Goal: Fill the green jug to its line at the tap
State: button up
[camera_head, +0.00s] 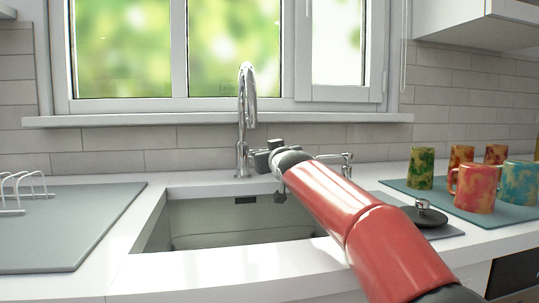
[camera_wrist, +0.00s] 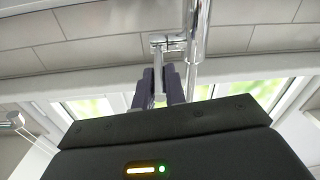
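The chrome tap (camera_head: 246,110) stands behind the sink, its tall spout curving over the basin. Its pipe also shows in the wrist view (camera_wrist: 198,40). My gripper (camera_head: 266,158) is at the tap's base, to the right of the spout. In the wrist view, my gripper's two dark fingers (camera_wrist: 163,90) lie close on either side of the tap's lever (camera_wrist: 158,62), with little gap. No water stream shows under the spout. I see no green jug in either view; the sink's near wall and my arm hide part of the basin.
The sink (camera_head: 215,221) is set in a white counter (camera_head: 230,277). A grey mat (camera_head: 70,222) with a rack (camera_head: 22,190) is at left. Several mottled mugs (camera_head: 474,188) stand on a teal mat (camera_head: 400,186) at right, near a black lid (camera_head: 430,222). A window sill is behind.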

grip_shut()
jog(key=shift+r, duration=0.1)
jog(key=r+p, duration=0.1)
jog(key=p, duration=0.2)
jog(key=shift+g, duration=0.4)
jog(key=shift+f+p, duration=0.25)
jog(key=shift+p, duration=0.05)
jog(key=o, duration=0.6)
grip_release()
jog(key=shift+b+v, duration=0.8)
jog(key=shift+v, duration=3)
